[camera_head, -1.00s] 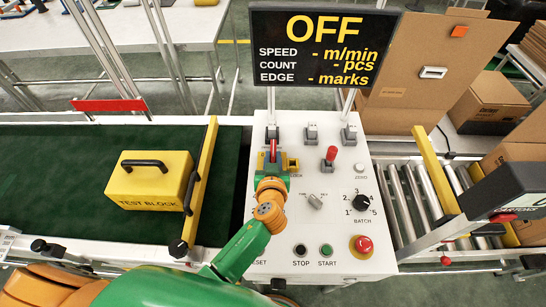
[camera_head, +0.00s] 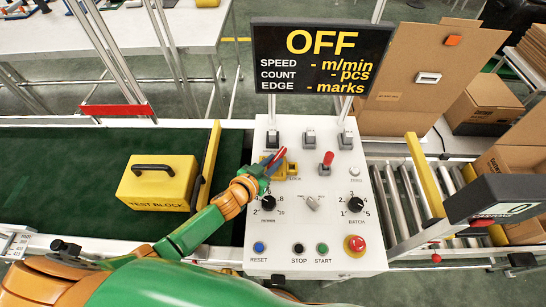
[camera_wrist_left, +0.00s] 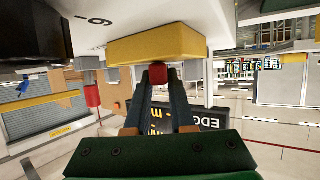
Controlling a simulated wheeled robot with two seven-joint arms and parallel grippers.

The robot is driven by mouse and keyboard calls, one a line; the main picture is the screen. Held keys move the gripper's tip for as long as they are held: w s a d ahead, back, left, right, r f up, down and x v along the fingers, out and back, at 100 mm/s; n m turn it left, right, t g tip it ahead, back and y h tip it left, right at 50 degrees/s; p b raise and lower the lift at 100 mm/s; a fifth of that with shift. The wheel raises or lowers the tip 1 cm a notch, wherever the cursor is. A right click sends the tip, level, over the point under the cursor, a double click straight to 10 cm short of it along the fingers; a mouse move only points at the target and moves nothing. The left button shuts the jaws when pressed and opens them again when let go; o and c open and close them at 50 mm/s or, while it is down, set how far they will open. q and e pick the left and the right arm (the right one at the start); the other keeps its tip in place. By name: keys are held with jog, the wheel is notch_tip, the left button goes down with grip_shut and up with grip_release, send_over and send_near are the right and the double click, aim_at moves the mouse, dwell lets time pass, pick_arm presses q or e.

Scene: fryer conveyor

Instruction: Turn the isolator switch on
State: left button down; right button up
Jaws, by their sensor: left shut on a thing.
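The isolator switch is a red handle (camera_head: 276,157) on a yellow base (camera_head: 266,158) at the upper left of the white control panel (camera_head: 328,262). The handle is tilted, its upper end leaning right. My left gripper (camera_head: 268,167) is shut on the red handle from the lower left. In the left wrist view the red handle (camera_wrist_left: 159,73) sits between the dark fingertips, against the yellow base (camera_wrist_left: 160,45). The display (camera_head: 322,58) above reads OFF. The fingers hide part of the switch. My right gripper is not in view.
Dials, buttons and a red emergency stop (camera_head: 355,245) are nearer. A yellow test block (camera_head: 157,184) sits on the green belt (camera_head: 60,190) at left; rollers lie right.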

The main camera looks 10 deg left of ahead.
pick_arm(q)
jog(key=shift+w+a+m+g+h, duration=0.15)
jog(key=shift+m+g+h, duration=0.35)
jog(key=shift+m+h, duration=0.5)
jog(key=shift+f+m+g+h+b, duration=0.1)
jog(key=shift+m+g+h+b, duration=0.35)
jog(key=shift+m+h, duration=0.5)
jog(key=m+g+h+b, duration=0.1)
jog(key=m+g+b, duration=0.1)
jog(key=b, duration=0.2)
jog(key=m+g+h+b, duration=0.2)
jog(key=g+b, duration=0.1)
jog(key=b, duration=0.1)
jog(key=m+g+h+b, duration=0.1)
jog(key=m+g+b, duration=0.1)
jog(key=m+b, duration=0.1)
jog(key=shift+f+g+h+b, duration=0.25)
jog(key=shift+f+h+b, duration=0.1)
jog(key=shift+b, duration=0.35)
jog(key=shift+r+m+g+b, duration=0.3)
jog(key=shift+m+g+b, duration=0.15)
jog(key=shift+b, duration=0.4)
jog(key=c, duration=0.9)
grip_release()
jog(key=shift+o, duration=0.7)
